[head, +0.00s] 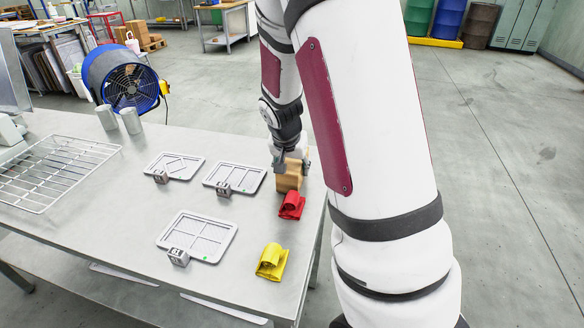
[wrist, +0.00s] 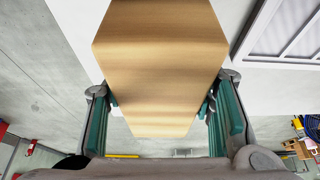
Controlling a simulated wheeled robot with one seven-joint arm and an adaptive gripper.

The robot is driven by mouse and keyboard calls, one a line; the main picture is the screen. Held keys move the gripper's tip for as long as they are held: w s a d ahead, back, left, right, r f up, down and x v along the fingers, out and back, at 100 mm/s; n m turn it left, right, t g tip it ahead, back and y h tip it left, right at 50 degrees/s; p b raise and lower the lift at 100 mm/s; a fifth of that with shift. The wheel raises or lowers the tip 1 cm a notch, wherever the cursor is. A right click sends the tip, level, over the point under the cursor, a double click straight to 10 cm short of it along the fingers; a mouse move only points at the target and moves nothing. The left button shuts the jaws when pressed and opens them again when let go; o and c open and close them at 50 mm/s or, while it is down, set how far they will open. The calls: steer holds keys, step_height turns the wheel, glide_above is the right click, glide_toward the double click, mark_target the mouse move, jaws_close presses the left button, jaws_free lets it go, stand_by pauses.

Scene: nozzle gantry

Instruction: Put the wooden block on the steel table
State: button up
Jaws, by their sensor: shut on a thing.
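The wooden block (head: 289,178) is light brown and shows at the right side of the steel table (head: 130,235), just behind a red rolled cloth. My gripper (head: 291,160) is above the block with its fingers on either side of it. In the wrist view the block (wrist: 160,65) fills the middle, pinched between the teal finger pads of my gripper (wrist: 160,108). The block is at or just above the tabletop; I cannot tell whether it touches.
Near the block are the red cloth (head: 291,206), a yellow cloth (head: 271,262) and several grey framed plates, one here (head: 236,179). A wire rack (head: 55,172), two grey cups (head: 131,121) and a blue fan (head: 124,80) are at left. The table's right edge is close to the block.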

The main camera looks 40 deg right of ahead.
steer(key=shift+f, duration=0.2)
steer(key=o, duration=1.4)
steer(key=p+v, duration=0.1)
steer(key=v, duration=1.1)
steer(key=shift+r, duration=0.1)
steer(key=s+a+r+n+y, duration=0.1)
steer(key=s+a+r+n, duration=0.2)
steer(key=s+a, duration=0.2)
steer(key=s+a+r+n+y, duration=0.1)
steer(key=s+a+r+n, duration=0.2)
steer(key=s+a, duration=0.3)
steer(key=s+a+r+n+y, duration=0.1)
steer(key=s+a+r+n, duration=0.2)
steer(key=s, duration=1)
steer(key=shift+s+a+n+t, duration=0.2)
steer(key=shift+a+n, duration=0.15)
steer(key=shift+a, duration=0.3)
steer(key=shift+s+a+n+t, duration=0.15)
steer(key=shift+a+n, duration=0.2)
steer(key=shift+a, duration=0.3)
